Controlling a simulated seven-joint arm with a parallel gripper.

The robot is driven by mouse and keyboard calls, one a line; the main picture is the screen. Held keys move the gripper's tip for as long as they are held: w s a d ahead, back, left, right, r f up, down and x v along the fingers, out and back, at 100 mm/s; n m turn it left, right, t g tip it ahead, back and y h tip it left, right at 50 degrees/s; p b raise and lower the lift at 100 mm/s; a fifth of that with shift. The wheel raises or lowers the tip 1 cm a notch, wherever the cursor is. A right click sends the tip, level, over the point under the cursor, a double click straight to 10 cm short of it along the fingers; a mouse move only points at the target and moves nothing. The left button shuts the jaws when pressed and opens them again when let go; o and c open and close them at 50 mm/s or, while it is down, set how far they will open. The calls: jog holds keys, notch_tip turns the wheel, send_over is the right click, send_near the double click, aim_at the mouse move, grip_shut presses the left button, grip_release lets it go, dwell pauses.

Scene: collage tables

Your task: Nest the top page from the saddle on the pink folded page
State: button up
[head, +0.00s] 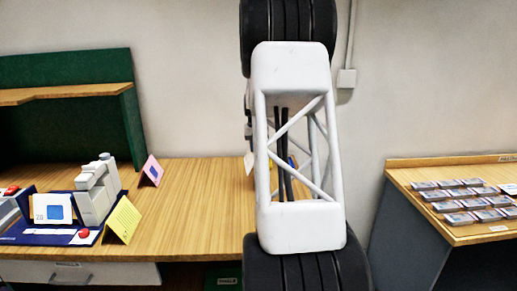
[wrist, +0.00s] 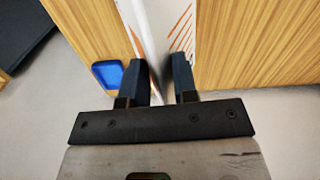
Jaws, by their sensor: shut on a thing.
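The pink folded page (head: 151,170) stands like a tent on the wooden table, with a dark blue square on its face. My gripper (wrist: 161,82) shows in the wrist view, its two fingers shut on a white page (wrist: 182,28) with orange stripes. The page extends forward from between the fingers, over the wood. In the head view my own arm hides the gripper and most of what is behind it. A small white edge (head: 249,163) shows just left of the arm. I cannot make out the saddle.
A yellow folded page (head: 122,220) stands near the front of the wooden table (head: 195,215). A white device (head: 97,190) sits on a blue base at left, by a green panel (head: 133,130). A right table holds several small packs (head: 460,203). A blue piece (wrist: 122,74) lies left of the fingers.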

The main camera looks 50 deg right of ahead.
jog(key=w+a, duration=0.1)
jog(key=w, duration=0.3)
jog(key=w+a+r, duration=0.1)
jog(key=w+a, duration=0.1)
jog(key=w, duration=0.2)
jog(key=w+a, duration=0.2)
jog(key=w, duration=0.2)
jog(key=shift+w+a+r, duration=0.15)
jog(key=shift+r, duration=0.1)
jog(key=w+a+r, duration=0.1)
jog(key=w+a, duration=0.7)
jog(key=w, duration=0.1)
jog(key=w+a+r, duration=0.1)
jog(key=w+a, duration=0.7)
jog(key=w, duration=0.1)
jog(key=w+a+r, duration=0.1)
jog(key=w+a, duration=0.7)
jog(key=w, duration=0.1)
jog(key=shift+w+a, duration=0.15)
jog(key=shift+a, duration=0.15)
jog(key=shift+f, duration=0.25)
jog(key=shift+f, duration=6.05)
